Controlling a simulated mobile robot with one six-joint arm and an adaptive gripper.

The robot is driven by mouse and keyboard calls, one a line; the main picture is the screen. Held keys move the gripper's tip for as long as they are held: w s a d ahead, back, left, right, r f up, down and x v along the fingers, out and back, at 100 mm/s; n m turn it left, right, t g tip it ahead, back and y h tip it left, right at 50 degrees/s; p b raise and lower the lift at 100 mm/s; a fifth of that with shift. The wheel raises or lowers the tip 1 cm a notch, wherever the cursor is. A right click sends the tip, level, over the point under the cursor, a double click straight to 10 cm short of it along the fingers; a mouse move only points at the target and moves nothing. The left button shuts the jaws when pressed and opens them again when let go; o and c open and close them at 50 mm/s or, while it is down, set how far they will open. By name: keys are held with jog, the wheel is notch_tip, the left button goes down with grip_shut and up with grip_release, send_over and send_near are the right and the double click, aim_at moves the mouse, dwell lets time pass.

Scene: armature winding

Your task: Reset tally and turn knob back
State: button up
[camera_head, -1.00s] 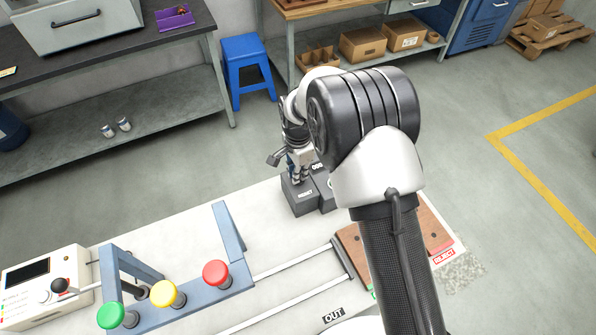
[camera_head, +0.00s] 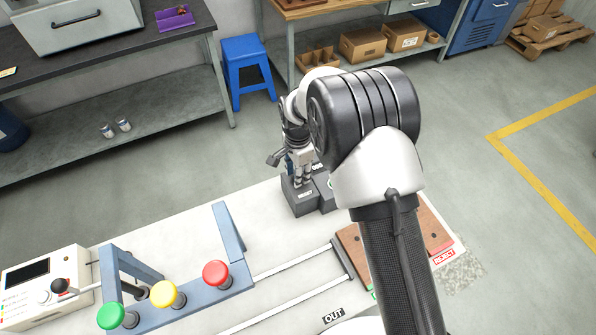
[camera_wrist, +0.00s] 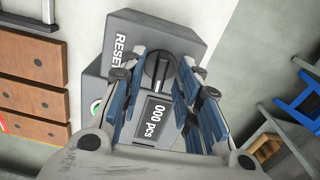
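The grey counter box (camera_wrist: 190,48) with a RESET label stands on the white table; it also shows in the head view (camera_head: 299,208). In the head view my gripper (camera_head: 302,180) points down at the box, and my arm hides the box's right part.
A blue-grey frame with green (camera_head: 111,315), yellow (camera_head: 165,293) and red (camera_head: 215,273) buttons stands at left. A white control unit (camera_head: 45,287) is at far left. Brown blocks (camera_wrist: 33,95) lie beside the box. A blue stool (camera_head: 247,70) stands on the floor behind.

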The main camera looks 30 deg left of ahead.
notch_tip(320, 180, up, 12)
dwell(0.5)
dwell(0.4)
